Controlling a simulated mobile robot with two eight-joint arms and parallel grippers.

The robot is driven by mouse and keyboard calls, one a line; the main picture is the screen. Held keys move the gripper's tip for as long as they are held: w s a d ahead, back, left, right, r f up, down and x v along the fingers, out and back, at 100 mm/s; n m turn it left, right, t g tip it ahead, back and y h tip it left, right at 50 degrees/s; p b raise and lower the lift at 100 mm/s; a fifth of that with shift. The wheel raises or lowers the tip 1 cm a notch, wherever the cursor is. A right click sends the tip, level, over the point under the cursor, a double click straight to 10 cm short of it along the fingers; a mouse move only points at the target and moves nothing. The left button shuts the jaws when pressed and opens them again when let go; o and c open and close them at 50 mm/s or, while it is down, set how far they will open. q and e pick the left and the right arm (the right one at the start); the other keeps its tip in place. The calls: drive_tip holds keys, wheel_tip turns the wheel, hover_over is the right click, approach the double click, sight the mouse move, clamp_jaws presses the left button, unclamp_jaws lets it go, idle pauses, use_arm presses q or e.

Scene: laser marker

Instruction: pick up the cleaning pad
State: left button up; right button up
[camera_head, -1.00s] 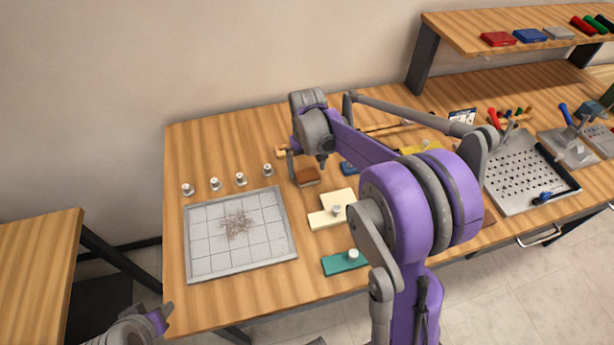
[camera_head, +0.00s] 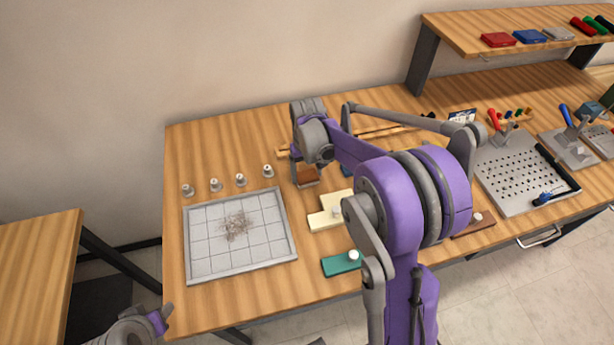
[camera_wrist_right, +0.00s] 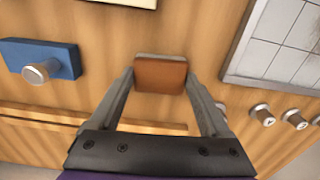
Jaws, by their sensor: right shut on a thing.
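The cleaning pad looks like a small brown block with a pale grey layer along one edge. In the head view the pad (camera_head: 307,174) is right of the gridded tray, and in the right wrist view the pad (camera_wrist_right: 160,74) sits between the fingertips. My right gripper (camera_wrist_right: 160,85) is shut on it, one finger at each side; it also shows in the head view (camera_head: 306,180). I cannot tell whether the pad is clear of the table. My left gripper (camera_head: 164,316) is at the lower left, off the table's front edge, mostly cut off.
The gridded tray (camera_head: 202,263) with debris lies left of the pad, with several small knobbed pegs (camera_head: 240,179) behind it. Cream blocks (camera_head: 325,221) and a green block (camera_head: 341,264) lie nearer. A blue block (camera_wrist_right: 66,59) and wooden strip (camera_wrist_right: 90,117) are close by.

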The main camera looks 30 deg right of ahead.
sight(307, 175)
drive_tip(key=shift+r, duration=0.1)
wheel_tip(307, 175, up, 10)
idle(0.4)
drive_tip(key=o, duration=0.7)
drive_tip(key=c, duration=0.5)
